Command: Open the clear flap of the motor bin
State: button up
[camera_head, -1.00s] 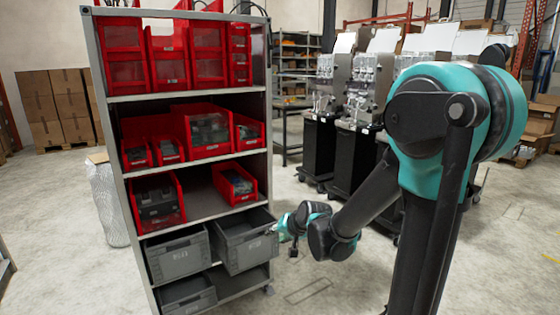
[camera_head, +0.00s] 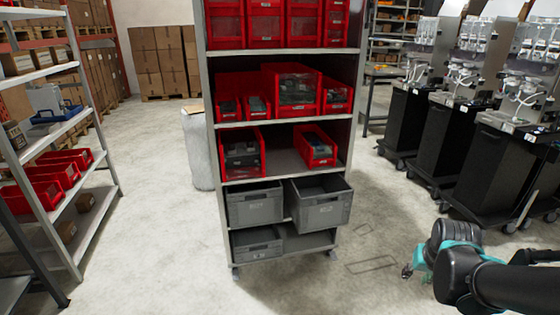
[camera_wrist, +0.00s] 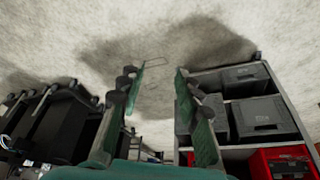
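Red bins stand on the grey shelf unit (camera_head: 212,120). A wide red bin (camera_head: 292,88) on the second visible shelf has a clear front with dark parts behind it. A red bin (camera_head: 242,152) below left also holds dark parts, as does a smaller red bin (camera_head: 316,147) on its right. I cannot tell which is the motor bin; no label is readable. My gripper (camera_head: 412,272) is low over the floor, right of the shelf unit and apart from all bins. In the wrist view my gripper (camera_wrist: 154,76) has its fingers spread with nothing between them.
A grey crate (camera_head: 320,208) sticks out of the lower shelf, beside another grey crate (camera_head: 255,205). Black machine stands (camera_head: 480,155) are at the right. A rack (camera_head: 62,180) with red bins is at the left. The floor (camera_head: 170,260) in front is clear.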

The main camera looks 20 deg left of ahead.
aim_at(246, 178)
jog(key=w+a+r+m+t+y, duration=0.1)
jog(key=w+a+r+t+y, duration=0.15)
jog(key=w+a, duration=0.9)
jog(key=w+a+r+m+t+y, duration=0.1)
jog(key=w+a+r+y, duration=0.25)
jog(key=w+a, duration=0.8)
jog(key=w+a+f+m+t+y, duration=0.1)
jog(key=a+f+m+y, duration=0.15)
jog(key=a, duration=1.25)
jog(key=w+a+f+m+y, duration=0.15)
jog(key=a+m+y, duration=0.25)
jog(key=a, duration=1.1)
jog(key=shift+n, duration=0.25)
jog(key=x, duration=1.7)
jog(key=shift+f, duration=0.1)
jog(key=shift+s, duration=0.1)
grip_shut()
